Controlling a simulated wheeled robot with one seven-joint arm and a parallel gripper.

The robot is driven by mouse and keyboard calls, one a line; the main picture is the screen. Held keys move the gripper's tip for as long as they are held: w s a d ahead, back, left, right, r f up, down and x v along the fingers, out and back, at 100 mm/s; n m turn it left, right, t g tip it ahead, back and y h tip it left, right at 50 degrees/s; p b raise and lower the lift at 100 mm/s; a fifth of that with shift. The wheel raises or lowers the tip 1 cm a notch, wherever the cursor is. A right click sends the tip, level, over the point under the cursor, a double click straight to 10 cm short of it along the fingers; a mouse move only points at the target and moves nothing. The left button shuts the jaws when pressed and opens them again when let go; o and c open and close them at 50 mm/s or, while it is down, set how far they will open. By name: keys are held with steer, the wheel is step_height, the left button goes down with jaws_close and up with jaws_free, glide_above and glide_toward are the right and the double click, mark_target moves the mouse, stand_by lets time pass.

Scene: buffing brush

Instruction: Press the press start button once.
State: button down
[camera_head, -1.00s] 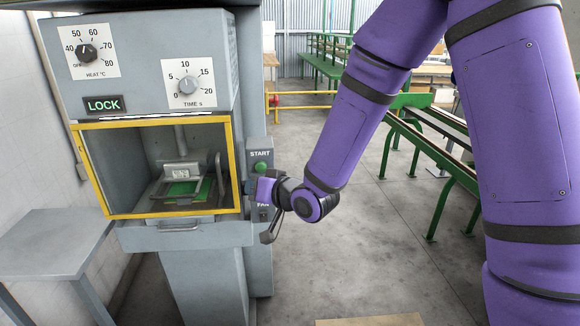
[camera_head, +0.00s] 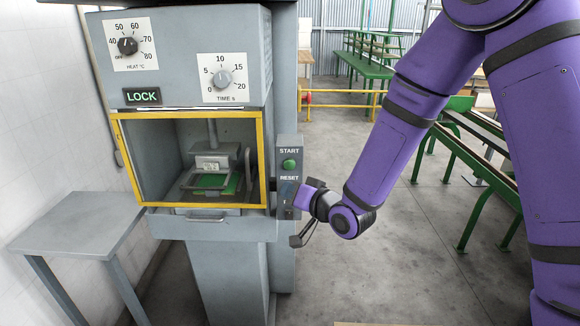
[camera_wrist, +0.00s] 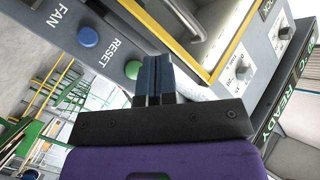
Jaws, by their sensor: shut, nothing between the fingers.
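The green start button (camera_head: 289,165) sits under the START label on the grey control panel (camera_head: 289,148) at the right side of the press. In the wrist view the green button (camera_wrist: 132,69) lies just left of my fingertips, and its START label is hidden. My gripper (camera_wrist: 153,65) is shut and empty, its dark blue fingers side by side. In the head view my gripper is by the lower panel, below and right of the green button; its fingertips are hard to make out. Whether they touch the panel I cannot tell.
A blue button (camera_wrist: 88,36) lies between the RESET and FAN labels. The yellow-framed press opening (camera_head: 190,113) and heat and time dials are left of the panel. A grey side table (camera_head: 80,225) stands at the left. Green benches (camera_head: 460,160) are behind my arm.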

steer(key=shift+w+d, duration=0.1)
steer(key=shift+w, duration=3.7)
steer(key=shift+w, duration=0.15)
steer(key=shift+w, duration=0.25)
steer(key=shift+w, duration=0.5)
steer(key=shift+s, duration=0.9)
steer(key=s, duration=0.5)
stand_by(0.3)
